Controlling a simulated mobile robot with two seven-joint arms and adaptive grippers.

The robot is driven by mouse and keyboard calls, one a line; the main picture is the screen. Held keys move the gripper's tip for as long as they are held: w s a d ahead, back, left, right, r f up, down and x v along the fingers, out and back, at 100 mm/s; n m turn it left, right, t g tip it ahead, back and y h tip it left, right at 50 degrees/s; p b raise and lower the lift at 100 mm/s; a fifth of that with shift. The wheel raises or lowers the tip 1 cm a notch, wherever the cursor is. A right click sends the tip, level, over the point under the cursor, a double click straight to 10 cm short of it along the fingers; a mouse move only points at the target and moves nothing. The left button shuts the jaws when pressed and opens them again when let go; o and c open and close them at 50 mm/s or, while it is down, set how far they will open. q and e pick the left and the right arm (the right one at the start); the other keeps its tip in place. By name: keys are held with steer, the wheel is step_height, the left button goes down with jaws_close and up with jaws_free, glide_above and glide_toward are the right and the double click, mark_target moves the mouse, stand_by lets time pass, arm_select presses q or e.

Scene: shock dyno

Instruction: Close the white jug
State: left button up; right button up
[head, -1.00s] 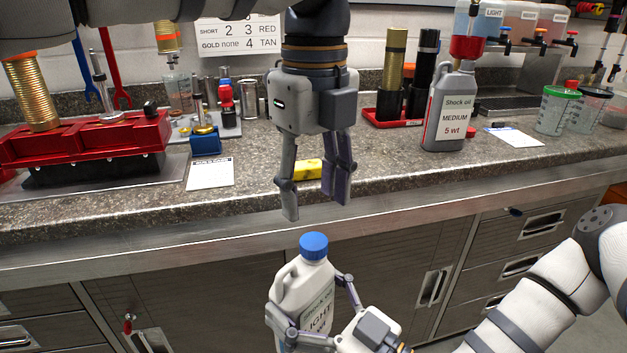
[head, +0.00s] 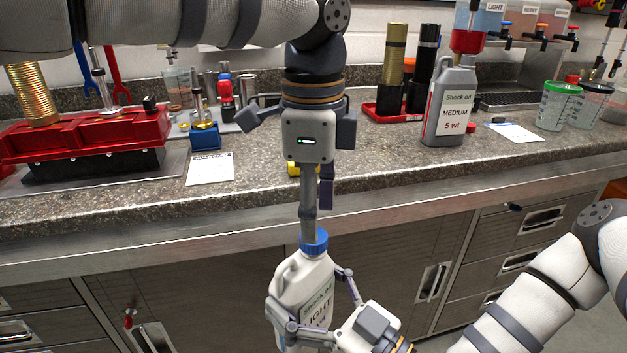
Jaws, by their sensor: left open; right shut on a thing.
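The white jug (head: 296,284) with a blue cap (head: 316,246) on its top is held in front of the counter, slightly tilted. Its label is partly hidden. My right gripper (head: 308,291) is shut on the jug, with one finger on each side of its body. My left gripper (head: 316,222) points down right above the jug, open. One finger reaches down to the cap and overlaps it in the view; the other finger is mostly behind. I cannot tell whether the finger touches the cap, or whether the cap is seated tightly.
On the counter (head: 255,168) behind stand a grey medium shock oil jug (head: 450,105), a red shock fixture (head: 85,138), a white paper card (head: 210,168) and green-lidded cup (head: 558,107). A yellow object (head: 293,169) is mostly hidden behind my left gripper. Drawers and cabinets are below.

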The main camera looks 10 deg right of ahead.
arm_select(q)
steer(key=shift+f, duration=1.75)
